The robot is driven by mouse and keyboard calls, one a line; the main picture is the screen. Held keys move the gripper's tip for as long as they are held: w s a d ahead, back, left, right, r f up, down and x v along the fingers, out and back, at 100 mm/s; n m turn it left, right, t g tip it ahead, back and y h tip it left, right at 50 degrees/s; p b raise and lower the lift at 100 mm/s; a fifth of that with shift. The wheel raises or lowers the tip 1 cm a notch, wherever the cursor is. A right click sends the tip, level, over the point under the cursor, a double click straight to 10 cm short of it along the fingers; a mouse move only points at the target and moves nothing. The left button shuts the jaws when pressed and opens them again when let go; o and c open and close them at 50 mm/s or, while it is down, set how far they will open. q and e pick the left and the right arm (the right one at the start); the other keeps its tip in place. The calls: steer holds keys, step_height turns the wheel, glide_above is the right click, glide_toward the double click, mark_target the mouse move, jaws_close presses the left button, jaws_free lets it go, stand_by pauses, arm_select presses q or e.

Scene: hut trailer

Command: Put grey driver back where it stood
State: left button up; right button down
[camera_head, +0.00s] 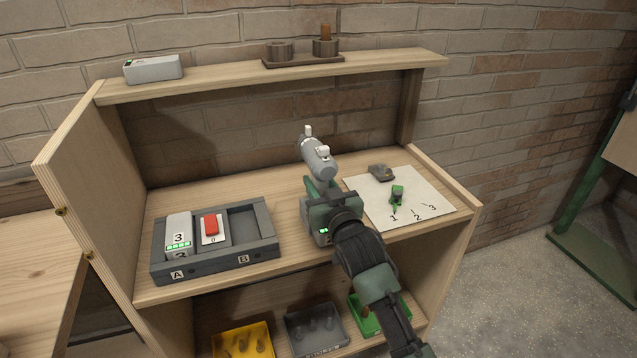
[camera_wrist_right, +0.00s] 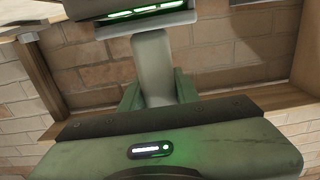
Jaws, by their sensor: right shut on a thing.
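The grey driver (camera_head: 318,158) is in my right gripper (camera_head: 321,190), held up over the bench top, left of the white sheet. Its grey barrel is uppermost and tilted. In the right wrist view, the driver's pale grey handle (camera_wrist_right: 153,62) stands between the green fingers, and a block with green lights (camera_wrist_right: 140,13) shows at its end. My right gripper is shut on the handle. Its fingertips are partly hidden in the head view. My left gripper is not in view.
A dark tray (camera_head: 215,271) marked A and B holds a numbered pack (camera_head: 178,230) and a red piece (camera_head: 210,225). The white sheet (camera_head: 435,200) carries a small grey item (camera_head: 381,172) and a green one (camera_head: 397,192). The upper shelf (camera_head: 220,85) holds a cup rack (camera_head: 303,61). Bins stand below.

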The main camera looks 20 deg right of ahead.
steer(key=shift+r, duration=0.2)
steer(key=c, duration=1)
jaws_free()
steer(key=shift+f, duration=0.2)
steer(key=shift+c, duration=0.2)
steer(key=shift+s, duration=0.15)
steer(key=s, duration=1.1)
steer(key=shift+s+d+b, duration=0.25)
steer(key=shift+s+b, duration=0.15)
steer(key=shift+b, duration=0.05)
steer(key=shift+r, duration=0.1)
